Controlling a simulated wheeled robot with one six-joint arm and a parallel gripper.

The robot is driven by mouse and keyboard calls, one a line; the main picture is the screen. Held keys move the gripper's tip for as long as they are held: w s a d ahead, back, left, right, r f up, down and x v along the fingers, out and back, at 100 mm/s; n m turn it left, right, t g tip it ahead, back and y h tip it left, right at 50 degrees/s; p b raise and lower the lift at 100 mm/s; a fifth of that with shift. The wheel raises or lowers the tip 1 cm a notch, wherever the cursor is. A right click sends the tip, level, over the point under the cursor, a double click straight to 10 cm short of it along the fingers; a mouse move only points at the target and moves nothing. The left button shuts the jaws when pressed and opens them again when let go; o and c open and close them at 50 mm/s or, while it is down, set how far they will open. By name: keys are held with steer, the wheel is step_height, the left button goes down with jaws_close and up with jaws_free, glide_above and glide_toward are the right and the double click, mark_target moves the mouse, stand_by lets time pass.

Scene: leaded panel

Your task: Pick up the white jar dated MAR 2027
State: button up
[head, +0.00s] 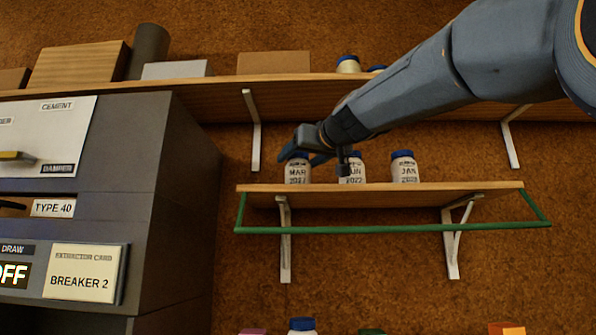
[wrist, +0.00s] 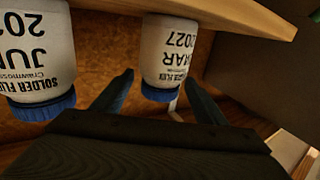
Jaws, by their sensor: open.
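The white jar dated MAR 2027 (head: 297,174) has a blue lid and stands upright at the left of the small wooden shelf. In the wrist view, which is upside down, this jar (wrist: 170,50) appears between my two spread fingers. My gripper (head: 318,160) is open and empty in front of the shelf, partly covering the lid of the MAR jar and the side of the middle jar. In the wrist view my gripper (wrist: 158,78) shows a gap on each side of the MAR lid; I cannot tell how deep the jar sits between the fingers.
A similar JUN jar (head: 353,172), SOLDER FLUX in the wrist view (wrist: 38,50), stands close right of the MAR jar. A JAN jar (head: 404,168) stands further right. A green rail (head: 380,229) runs below the shelf (head: 450,188). A grey cabinet (head: 180,200) stands left.

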mark_target(292, 164)
steer(key=shift+p+x, duration=1.9)
steer(key=shift+x, duration=0.75)
steer(key=shift+r, duration=0.15)
steer(key=c, duration=1.4)
